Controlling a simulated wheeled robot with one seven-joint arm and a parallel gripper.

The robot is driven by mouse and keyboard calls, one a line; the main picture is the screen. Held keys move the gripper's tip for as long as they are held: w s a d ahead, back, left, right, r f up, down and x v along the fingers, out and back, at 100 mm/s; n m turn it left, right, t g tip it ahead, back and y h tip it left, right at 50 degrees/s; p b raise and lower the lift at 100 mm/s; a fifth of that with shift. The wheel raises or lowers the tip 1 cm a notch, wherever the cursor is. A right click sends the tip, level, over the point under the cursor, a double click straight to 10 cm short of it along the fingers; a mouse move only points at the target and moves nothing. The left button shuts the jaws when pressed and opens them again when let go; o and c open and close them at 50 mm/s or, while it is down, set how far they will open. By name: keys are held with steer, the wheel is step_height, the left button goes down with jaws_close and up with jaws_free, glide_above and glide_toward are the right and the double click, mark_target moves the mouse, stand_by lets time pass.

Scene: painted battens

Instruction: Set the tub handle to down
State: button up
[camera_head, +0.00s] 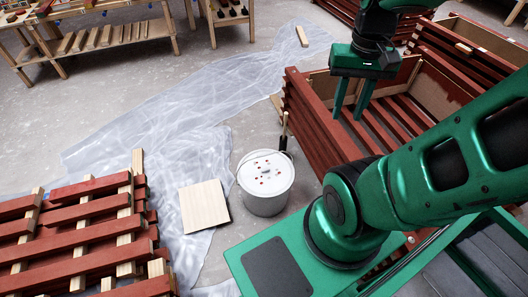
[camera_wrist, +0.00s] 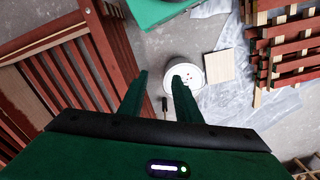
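The tub (camera_head: 265,202) is a pale round bucket standing on the floor in the middle of the head view, with red spots on its white top. A thin dark handle (camera_head: 258,151) arcs along the tub's far rim; I cannot tell clearly how far it is tilted. The tub also shows in the wrist view (camera_wrist: 193,62), partly behind one finger; its handle is too small to make out there. My gripper (camera_head: 348,117) is open and empty, above and to the right of the tub, apart from it. Its two fingers show spread in the wrist view (camera_wrist: 160,75).
A brush (camera_head: 284,135) with a wooden handle is at the tub's far right. A pale board (camera_head: 204,206) lies left of the tub on plastic sheeting (camera_head: 150,140). A red slatted crate (camera_head: 310,120) stands right, below my gripper. Red battens (camera_head: 70,235) are stacked at left.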

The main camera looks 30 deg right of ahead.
steer(key=w+d+f+m, duration=0.15)
steer(key=w+f, duration=0.25)
steer(key=w, duration=0.4)
steer(key=w+d+f+m+g, duration=0.1)
steer(key=w+f+m, duration=0.25)
steer(key=w, duration=0.45)
steer(key=w+d+f+m, duration=0.1)
steer(key=w+f, duration=0.4)
steer(key=w, duration=0.4)
steer(key=w+a+f+m, duration=0.15)
steer(key=w+f, duration=0.25)
steer(key=f, duration=0.4)
steer(key=w+f+m, duration=0.3)
steer(key=w+f, duration=0.2)
steer(key=f, duration=0.2)
steer(key=a+f+m, duration=0.1)
steer(key=f, duration=0.7)
steer(key=a+f, duration=0.1)
steer(key=f, duration=0.8)
steer(key=w+a+f+m, duration=0.1)
steer(key=a+f, duration=0.1)
steer(key=f, duration=0.6)
steer(key=shift+w+f+m+g, duration=0.1)
steer(key=shift+f+m+g, duration=0.15)
steer(key=shift+m+g, duration=0.15)
jaws_close()
